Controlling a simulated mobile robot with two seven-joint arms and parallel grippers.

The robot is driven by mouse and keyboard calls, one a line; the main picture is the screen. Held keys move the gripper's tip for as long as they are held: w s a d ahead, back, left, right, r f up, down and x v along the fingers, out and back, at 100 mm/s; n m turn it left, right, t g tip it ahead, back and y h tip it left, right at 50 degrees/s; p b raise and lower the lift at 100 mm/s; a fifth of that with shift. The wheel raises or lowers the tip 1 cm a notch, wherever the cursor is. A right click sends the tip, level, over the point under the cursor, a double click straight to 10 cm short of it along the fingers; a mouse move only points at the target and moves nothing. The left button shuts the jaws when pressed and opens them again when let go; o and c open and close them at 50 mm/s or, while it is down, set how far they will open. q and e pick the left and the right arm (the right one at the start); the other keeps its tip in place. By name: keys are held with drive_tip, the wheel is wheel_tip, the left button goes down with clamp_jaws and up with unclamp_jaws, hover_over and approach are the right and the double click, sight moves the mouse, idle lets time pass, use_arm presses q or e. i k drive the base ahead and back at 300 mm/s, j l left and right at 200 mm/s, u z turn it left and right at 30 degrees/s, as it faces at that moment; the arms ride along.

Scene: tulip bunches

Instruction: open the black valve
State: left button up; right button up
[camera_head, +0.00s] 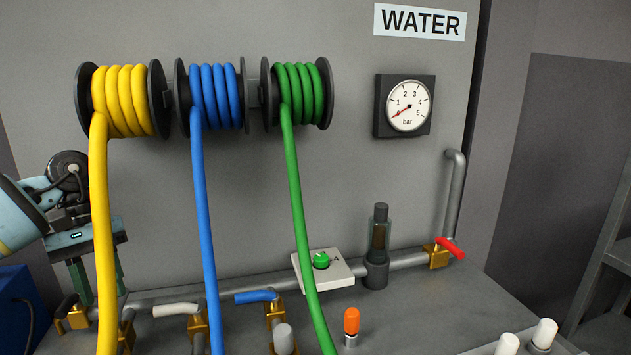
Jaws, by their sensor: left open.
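The black valve handle (67,305) sits on a brass valve body (76,319) at the lower left, on the pipe along the wall. The handle is tilted up from the brass body. My left gripper (101,289) comes in from the left and points down, its jaws apart and empty. One finger appears just above and right of the black handle; I cannot tell if they touch. The yellow hose (100,230) hangs in front of the gripper and hides part of it. My right gripper is out of view.
White (175,310), blue (256,296) and red (449,247) valve handles share the pipe. Blue (203,220) and green (294,200) hoses hang from reels. A gauge (408,105) reads low. A white box with a green knob (321,260) and an orange-capped plug (351,321) stand right.

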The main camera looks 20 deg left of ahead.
sight(74, 300)
drive_tip(key=k+l, duration=0.15)
drive_tip(key=l, duration=0.2)
drive_tip(key=k+l, duration=0.15)
drive_tip(key=l, duration=0.2)
drive_tip(key=k+l, duration=0.35)
drive_tip(key=l, duration=0.3)
